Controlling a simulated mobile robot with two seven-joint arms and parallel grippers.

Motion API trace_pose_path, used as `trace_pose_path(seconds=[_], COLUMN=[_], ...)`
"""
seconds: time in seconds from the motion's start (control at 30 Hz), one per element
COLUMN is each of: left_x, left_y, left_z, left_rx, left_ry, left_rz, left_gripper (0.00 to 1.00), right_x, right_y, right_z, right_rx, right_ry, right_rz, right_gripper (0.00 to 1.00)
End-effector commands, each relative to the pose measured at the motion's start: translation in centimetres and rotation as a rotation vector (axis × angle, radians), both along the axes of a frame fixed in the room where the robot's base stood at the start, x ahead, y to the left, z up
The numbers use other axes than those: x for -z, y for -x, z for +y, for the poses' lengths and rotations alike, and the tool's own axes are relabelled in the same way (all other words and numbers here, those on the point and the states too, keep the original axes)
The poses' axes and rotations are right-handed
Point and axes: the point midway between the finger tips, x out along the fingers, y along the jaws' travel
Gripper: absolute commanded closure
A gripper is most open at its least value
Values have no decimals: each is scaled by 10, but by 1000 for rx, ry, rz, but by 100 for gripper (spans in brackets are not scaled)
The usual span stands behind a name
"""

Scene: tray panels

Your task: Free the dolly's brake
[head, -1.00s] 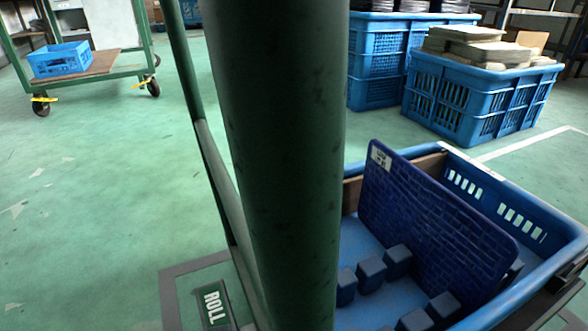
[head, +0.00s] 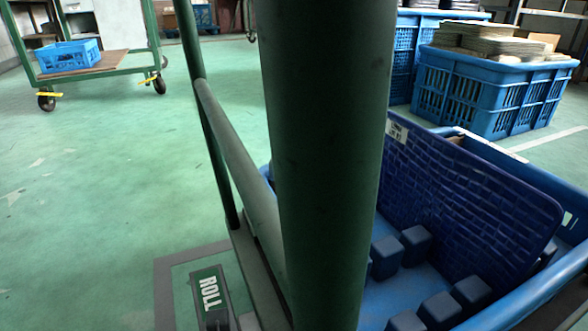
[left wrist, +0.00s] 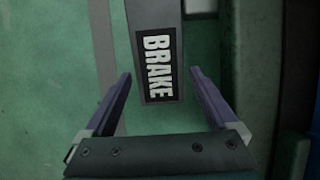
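The dolly's green upright post (head: 325,170) stands close in front of the head camera, and a thinner green rail runs beside it. At its foot, a dark pedal with a white-on-green ROLL label (head: 210,292) lies low, near a grey floor marking. In the left wrist view a grey bar with a black BRAKE label (left wrist: 158,65) points toward my left gripper (left wrist: 160,73). The gripper is open, one finger on each side of the bar, with gaps on both sides. I cannot tell whether the bar lies between the fingers or beyond them. My right gripper is in no view.
A blue crate (head: 545,305) on the right holds a dark blue panel (head: 465,190) and several blue blocks. Another blue crate (head: 490,95) stands behind. A green cart (head: 105,65) stands far left. The green floor (head: 100,180) on the left is open.

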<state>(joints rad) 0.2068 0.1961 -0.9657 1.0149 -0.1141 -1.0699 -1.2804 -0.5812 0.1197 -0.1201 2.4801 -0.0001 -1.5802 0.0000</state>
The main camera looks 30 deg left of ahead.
Motion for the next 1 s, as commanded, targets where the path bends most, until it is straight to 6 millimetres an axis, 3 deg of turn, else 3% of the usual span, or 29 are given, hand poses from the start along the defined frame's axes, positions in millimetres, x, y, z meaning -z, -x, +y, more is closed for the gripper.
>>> trace_pose_path(seconds=[0.07,0.8,1.0], left_x=[0,0,0], left_y=[0,0,1], left_z=[0,0,0], left_rx=[0,0,0], left_ry=[0,0,0], left_rz=[0,1,1], left_gripper=[18,100,100], right_x=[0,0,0], right_y=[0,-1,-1], right_z=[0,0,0], right_rx=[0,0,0], right_ry=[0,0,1], right_rz=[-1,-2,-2], right_gripper=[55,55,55])
